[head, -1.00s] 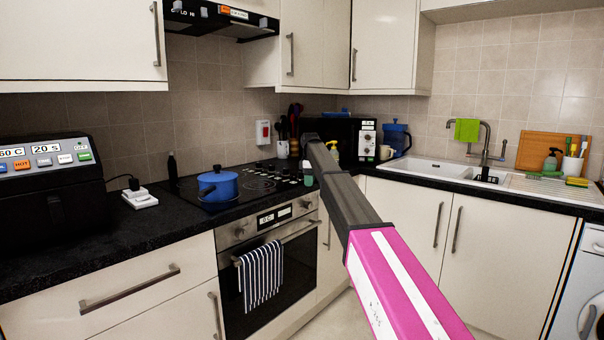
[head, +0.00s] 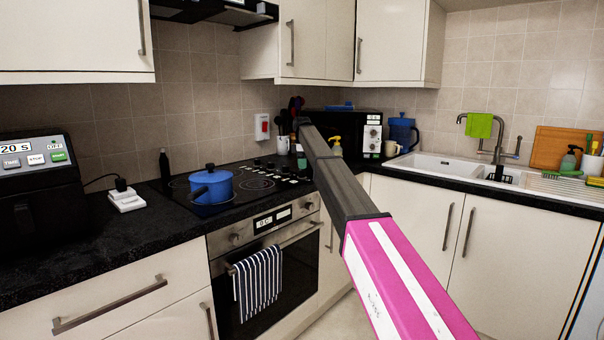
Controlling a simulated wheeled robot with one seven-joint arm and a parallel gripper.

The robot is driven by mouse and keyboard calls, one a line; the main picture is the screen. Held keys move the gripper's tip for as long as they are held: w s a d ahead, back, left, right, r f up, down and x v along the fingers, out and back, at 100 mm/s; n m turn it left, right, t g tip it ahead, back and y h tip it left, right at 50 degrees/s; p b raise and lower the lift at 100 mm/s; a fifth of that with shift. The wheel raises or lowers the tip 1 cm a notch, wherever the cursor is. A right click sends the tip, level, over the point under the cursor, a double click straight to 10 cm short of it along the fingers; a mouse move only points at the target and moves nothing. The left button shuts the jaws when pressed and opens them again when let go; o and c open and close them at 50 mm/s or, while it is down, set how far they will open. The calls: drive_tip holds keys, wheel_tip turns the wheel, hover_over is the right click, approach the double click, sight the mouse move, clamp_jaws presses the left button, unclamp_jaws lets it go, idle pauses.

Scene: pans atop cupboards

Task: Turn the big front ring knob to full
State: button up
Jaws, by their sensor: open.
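The black hob (head: 232,203) is set in the worktop left of centre. A blue lidded pan (head: 212,185) stands on its front left ring. Several small dark hob knobs (head: 288,173) lie along the hob's right side, next to pale markings. They are too small to tell which serves the big front ring or how each is turned. My pink and grey arm reaches from the lower right up past the hob's right edge. Its far end is near the knobs in the picture, but the depth between them is unclear. I cannot make out gripper fingers there.
The oven (head: 270,275) below has its own knobs and a striped towel (head: 258,282) on its handle. A black microwave (head: 345,128) and utensils stand behind my arm's end. A range hood (head: 215,12) hangs above the hob.

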sight(302, 171)
wheel_tip(302, 171, down, 4)
drive_tip(key=shift+f, duration=0.2)
drive_tip(key=c, duration=0.9)
